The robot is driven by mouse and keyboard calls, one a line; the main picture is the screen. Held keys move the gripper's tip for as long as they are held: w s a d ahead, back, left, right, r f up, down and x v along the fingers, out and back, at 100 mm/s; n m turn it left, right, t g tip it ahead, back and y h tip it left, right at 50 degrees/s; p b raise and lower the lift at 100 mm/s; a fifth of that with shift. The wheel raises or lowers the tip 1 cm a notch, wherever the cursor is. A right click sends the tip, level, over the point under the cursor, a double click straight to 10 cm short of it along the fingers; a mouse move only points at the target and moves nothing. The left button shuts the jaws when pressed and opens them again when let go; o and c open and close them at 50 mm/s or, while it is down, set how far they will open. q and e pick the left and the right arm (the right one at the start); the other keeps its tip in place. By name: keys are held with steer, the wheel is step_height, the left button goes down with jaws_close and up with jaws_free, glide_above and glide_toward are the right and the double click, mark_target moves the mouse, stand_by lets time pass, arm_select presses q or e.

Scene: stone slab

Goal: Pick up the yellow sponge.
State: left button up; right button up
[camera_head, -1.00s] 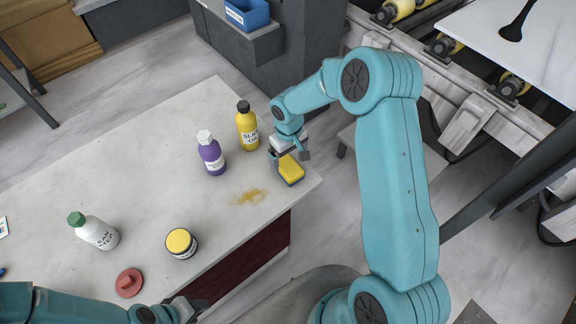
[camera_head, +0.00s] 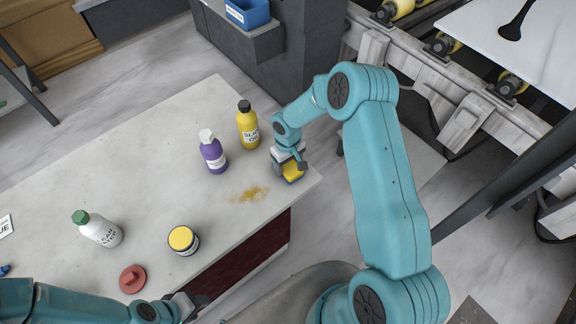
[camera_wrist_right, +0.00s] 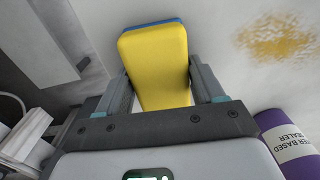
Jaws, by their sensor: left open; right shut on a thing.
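The yellow sponge (camera_head: 293,174), with a blue underside, is at the right corner of the stone slab (camera_head: 130,155). My right gripper (camera_head: 288,164) is over it with a finger on either side, shut on it. In the right wrist view the sponge (camera_wrist_right: 155,60) fills the space between the fingers of my right gripper (camera_wrist_right: 160,90). Whether the sponge still touches the slab I cannot tell. My left gripper (camera_head: 190,305) is open and empty at the front edge of the slab, partly cut off by the bottom of the head view.
A yellow bottle (camera_head: 248,128) and a purple bottle (camera_head: 213,153) stand left of the right gripper. A brownish-yellow stain (camera_head: 250,194) lies in front.

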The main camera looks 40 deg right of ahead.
step_height(320, 180, up, 20)
steer(key=b, duration=0.2)
stand_by(0.4)
